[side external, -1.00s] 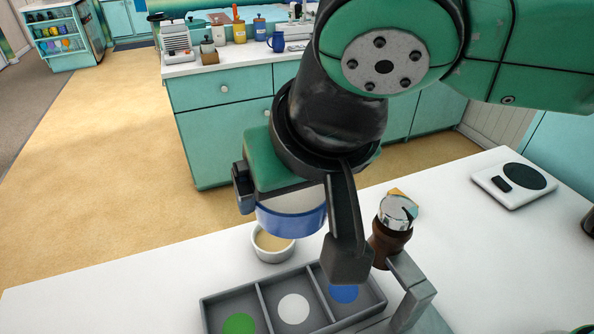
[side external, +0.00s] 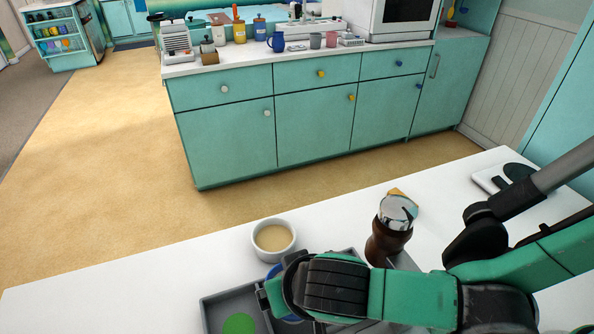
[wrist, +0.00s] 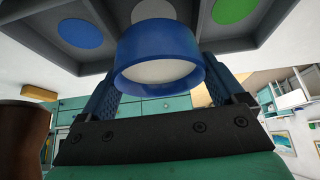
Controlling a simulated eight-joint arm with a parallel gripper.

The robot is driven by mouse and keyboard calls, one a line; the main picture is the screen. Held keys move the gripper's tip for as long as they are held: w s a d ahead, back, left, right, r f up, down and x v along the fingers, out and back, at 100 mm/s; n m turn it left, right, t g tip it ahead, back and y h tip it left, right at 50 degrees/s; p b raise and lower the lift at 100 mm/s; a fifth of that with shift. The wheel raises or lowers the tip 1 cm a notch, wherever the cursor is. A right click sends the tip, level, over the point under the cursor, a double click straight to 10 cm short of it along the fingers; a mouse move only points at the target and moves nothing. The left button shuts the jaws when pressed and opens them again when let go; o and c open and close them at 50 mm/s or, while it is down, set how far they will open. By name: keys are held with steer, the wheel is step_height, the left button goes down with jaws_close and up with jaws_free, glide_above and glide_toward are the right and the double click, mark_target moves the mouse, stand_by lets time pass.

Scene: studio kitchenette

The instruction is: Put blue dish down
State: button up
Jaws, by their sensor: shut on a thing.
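My gripper (wrist: 160,82) is shut on the blue dish (wrist: 159,48), a round blue-walled dish with a pale inside, with a finger on either side. In the side view my gripper (side external: 285,295) is low over the grey compartment tray (side external: 213,305) and hides most of the dish; a bit of blue rim (side external: 273,271) shows. In the wrist view the dish is at the middle compartment, partly covering its pale disc (wrist: 153,9). The blue disc (wrist: 80,33) and green disc (wrist: 234,9) lie in the compartments beside it. I cannot tell whether the dish touches the tray floor.
A white bowl with cream contents (side external: 273,240) stands just behind the tray. A brown grinder with a shiny top (side external: 388,240) stands close to my arm. A white scale (side external: 490,180) is at the right. The counter left of the tray is clear.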

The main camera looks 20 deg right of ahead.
steer(key=shift+d+f, duration=0.1)
steer(key=shift+f, duration=2)
steer(key=o, duration=1.2)
steer(key=shift+r, duration=0.3)
steer(key=v, duration=1.2)
steer(key=shift+r, duration=0.3)
